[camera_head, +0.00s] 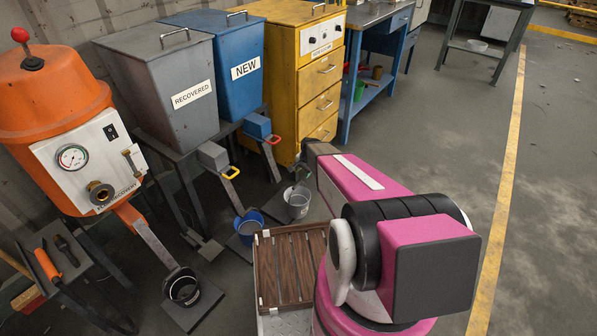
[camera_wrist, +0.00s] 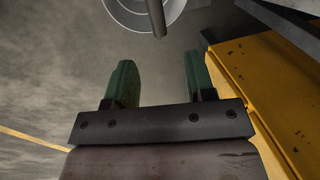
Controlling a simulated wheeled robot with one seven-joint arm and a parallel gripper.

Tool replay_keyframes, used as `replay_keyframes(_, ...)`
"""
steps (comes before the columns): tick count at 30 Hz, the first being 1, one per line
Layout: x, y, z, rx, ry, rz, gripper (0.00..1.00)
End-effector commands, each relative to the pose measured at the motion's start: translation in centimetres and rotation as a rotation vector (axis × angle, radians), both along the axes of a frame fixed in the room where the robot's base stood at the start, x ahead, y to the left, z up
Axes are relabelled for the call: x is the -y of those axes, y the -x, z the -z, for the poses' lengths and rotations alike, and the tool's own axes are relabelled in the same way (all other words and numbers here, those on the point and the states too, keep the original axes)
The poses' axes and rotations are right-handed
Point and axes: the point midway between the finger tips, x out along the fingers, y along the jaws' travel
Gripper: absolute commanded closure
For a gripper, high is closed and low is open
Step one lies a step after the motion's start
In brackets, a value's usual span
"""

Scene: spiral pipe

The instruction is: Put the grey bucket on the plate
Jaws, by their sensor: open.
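The grey bucket (camera_head: 297,203) stands upright, low down in front of the yellow cabinet, with its handle raised above the rim. Part of a round grey rim, apparently this bucket, shows at the top edge of the wrist view (camera_wrist: 181,13). A dark bar, perhaps its handle, crosses it there. My gripper (camera_wrist: 158,82) is open, with two green fingers apart and nothing between them. The bucket's rim lies beyond the fingertips. A dark plate (camera_head: 207,311) lies on the floor beneath a black bucket (camera_head: 183,291).
A blue bucket (camera_head: 248,228) stands left of the grey one. The yellow cabinet (camera_head: 290,70) is close to my gripper, on the right in the wrist view. A brown slatted board (camera_head: 290,265) lies at my front. Open floor (camera_head: 430,130) lies to the right.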

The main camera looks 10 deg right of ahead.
Motion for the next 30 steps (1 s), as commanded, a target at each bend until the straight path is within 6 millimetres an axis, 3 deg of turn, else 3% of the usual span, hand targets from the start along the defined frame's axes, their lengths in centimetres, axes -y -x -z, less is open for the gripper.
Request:
replay_keyframes(8, 0.0, 0.0, 0.2, 0.000, 0.000, -0.002, 0.50)
replay_keyframes(14, -0.2, -0.3, 1.6, -0.001, 0.000, -0.002, 0.50)
replay_keyframes(30, -1.4, -1.4, 9.6, -0.002, 0.001, -0.003, 0.50)
